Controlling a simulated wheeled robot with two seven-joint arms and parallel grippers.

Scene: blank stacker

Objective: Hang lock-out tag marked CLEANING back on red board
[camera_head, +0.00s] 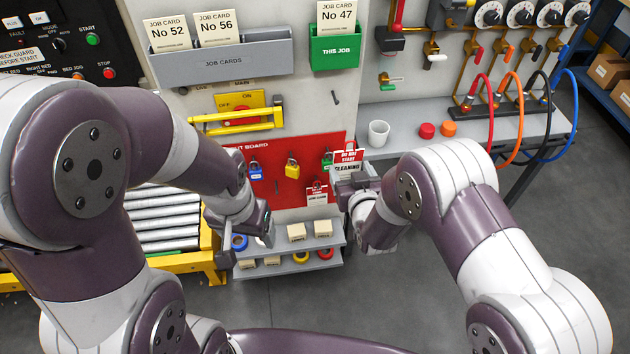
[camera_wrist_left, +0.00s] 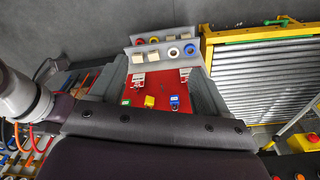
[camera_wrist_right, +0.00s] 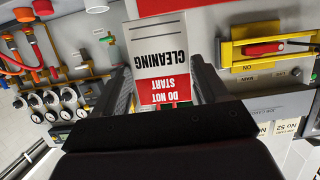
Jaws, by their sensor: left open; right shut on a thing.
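The CLEANING tag (camera_head: 346,165) is white with a red DO NOT START top. My right gripper (camera_head: 354,187) is shut on it, in front of the right edge of the red board (camera_head: 272,150). In the right wrist view the tag (camera_wrist_right: 160,62) appears upside down between the fingers, with a strip of red beyond it. Another tag (camera_head: 317,194) hangs low on the board; the left wrist view shows two hanging tags there, including one (camera_wrist_left: 185,74) hidden in the head view. My left gripper (camera_head: 262,228) is open and empty, left of the board's lower part.
Blue (camera_head: 256,172), yellow (camera_head: 292,170) and green (camera_head: 327,160) padlocks hang on the board. A grey shelf (camera_head: 290,256) with blocks and rings stands below. A white cup (camera_head: 378,133) and red and orange caps stand on the bench at right. A roller conveyor (camera_head: 165,220) is at left.

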